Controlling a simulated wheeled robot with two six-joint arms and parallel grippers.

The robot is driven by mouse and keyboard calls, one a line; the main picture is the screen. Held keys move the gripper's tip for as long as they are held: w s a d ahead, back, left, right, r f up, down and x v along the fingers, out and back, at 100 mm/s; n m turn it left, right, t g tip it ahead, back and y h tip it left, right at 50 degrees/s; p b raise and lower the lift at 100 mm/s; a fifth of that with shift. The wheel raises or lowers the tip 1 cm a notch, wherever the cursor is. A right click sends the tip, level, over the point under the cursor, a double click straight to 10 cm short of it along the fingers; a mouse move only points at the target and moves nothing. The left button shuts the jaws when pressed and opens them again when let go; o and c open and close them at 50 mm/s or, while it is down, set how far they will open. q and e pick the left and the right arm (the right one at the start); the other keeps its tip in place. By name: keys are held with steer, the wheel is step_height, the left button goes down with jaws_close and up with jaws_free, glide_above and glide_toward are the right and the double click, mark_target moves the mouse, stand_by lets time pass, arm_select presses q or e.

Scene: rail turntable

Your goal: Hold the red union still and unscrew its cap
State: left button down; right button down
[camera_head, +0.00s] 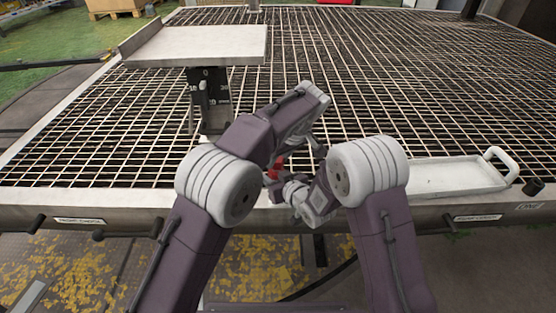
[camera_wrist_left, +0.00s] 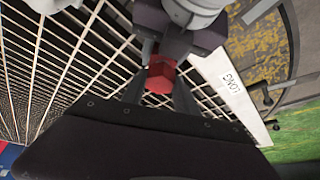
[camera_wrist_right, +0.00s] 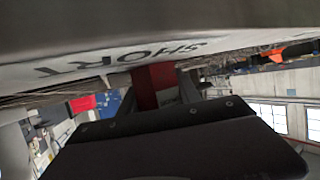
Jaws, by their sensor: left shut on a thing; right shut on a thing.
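The red union (camera_head: 274,172) shows as a small red patch between my two grippers, near the front edge of the grid table. In the left wrist view its red, faceted body (camera_wrist_left: 160,75) sits between the fingers of my left gripper (camera_wrist_left: 160,88), which is shut on it. My right gripper (camera_wrist_left: 176,42) comes at it from the opposite side. In the right wrist view a red part of the union (camera_wrist_right: 153,82) lies between the fingers of my right gripper (camera_wrist_right: 168,90), shut on it. The arms hide most of the union, and I cannot tell cap from body.
A pale platform (camera_head: 200,42) stands on the grid table (camera_head: 450,80) at the left, above a black scale plate (camera_head: 208,88). A white tray with a handle (camera_head: 450,178) lies at the right front. Levers (camera_head: 98,234) stick out below the front rail (camera_head: 130,215).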

arm_select(q)
steer(key=shift+r, duration=0.8)
steer(key=shift+w+r, duration=0.1)
steer(key=shift+r, duration=0.05)
steer(key=shift+w+r, duration=0.1)
steer(key=shift+r, duration=2.3)
arm_select(e)
steer(key=c, duration=0.8)
jaws_free()
steer(key=shift+o, duration=0.2)
step_height(320, 180, up, 10)
